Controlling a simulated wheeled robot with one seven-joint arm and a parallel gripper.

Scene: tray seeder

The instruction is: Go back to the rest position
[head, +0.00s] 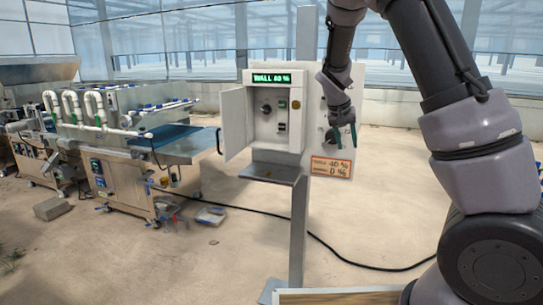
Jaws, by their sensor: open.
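My gripper (340,136) hangs at the end of my arm, in front of the right side of a pale control panel. Its two dark, greenish fingers point down and stand apart, with nothing between them. Beside it on the left is an open control box (261,150) with a green display (279,78) that reads "WALL 80 %". Dials and switches show inside the box. My gripper covers part of the panel (357,80) behind it, and I cannot tell whether it touches it.
The box door (235,124) stands open to the left. An orange label (332,167) reads "40 %" and "0 %". A grey post (299,230) carries the panel. The seeder machine (120,170) stands at left.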

